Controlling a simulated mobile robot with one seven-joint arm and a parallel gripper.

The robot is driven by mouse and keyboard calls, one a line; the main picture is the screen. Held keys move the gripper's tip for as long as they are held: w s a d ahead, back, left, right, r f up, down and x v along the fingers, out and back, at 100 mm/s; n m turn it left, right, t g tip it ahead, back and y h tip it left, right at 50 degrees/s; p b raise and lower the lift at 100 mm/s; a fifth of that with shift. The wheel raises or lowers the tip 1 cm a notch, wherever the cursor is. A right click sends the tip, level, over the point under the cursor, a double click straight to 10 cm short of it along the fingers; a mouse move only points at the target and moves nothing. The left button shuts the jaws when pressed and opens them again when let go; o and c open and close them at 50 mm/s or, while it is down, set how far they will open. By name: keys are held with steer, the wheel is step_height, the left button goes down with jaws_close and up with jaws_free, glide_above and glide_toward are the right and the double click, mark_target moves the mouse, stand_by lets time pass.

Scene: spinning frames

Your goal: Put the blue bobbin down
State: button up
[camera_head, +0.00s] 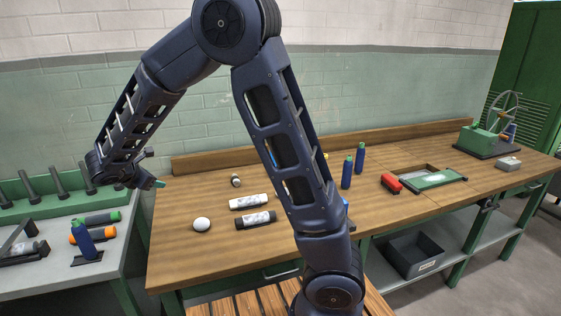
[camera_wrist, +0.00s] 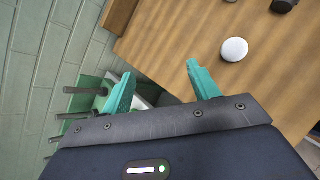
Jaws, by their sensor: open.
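My gripper (camera_head: 153,183) is open and empty, above the gap between the left grey table and the wooden bench. In the wrist view its two teal fingers (camera_wrist: 158,84) stand wide apart with nothing between them. A blue bobbin (camera_head: 84,241) with a green end stands slightly tilted on a small dark base on the grey table, apart from my gripper. Two more blue bobbins stand upright on the bench, one nearer (camera_head: 347,173) and one farther (camera_head: 360,160). I cannot tell which one the task means. No blue bobbin shows in the wrist view.
A green rack with dark pegs (camera_head: 58,184) stands at the back of the grey table (camera_head: 50,282).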

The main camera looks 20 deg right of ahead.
steer(key=s+d+r+m+g, duration=0.2)
steer(key=d+r+m, duration=0.15)
steer(key=d, duration=0.65)
steer(key=s+d+r+m+g, duration=0.1)
steer(key=s+d+r+m, duration=0.1)
steer(key=d+m, duration=0.5)
steer(key=s+d+r+m+g, duration=0.1)
steer(key=d+r+m+g, duration=0.15)
steer(key=d, duration=0.95)
steer(key=s+d+r+m+y, duration=0.1)
steer(key=s+d+m+y, duration=0.1)
steer(key=s+d+m, duration=0.4)
steer(key=s+d+r+m+t+y, duration=0.1)
steer(key=s+d+m, duration=0.5)
steer(key=s, duration=0.6)
steer(key=shift+y, duration=0.8)
steer(key=shift+o, duration=0.4)
steer(key=shift+r, duration=0.1)
steer(key=shift+w, duration=0.1)
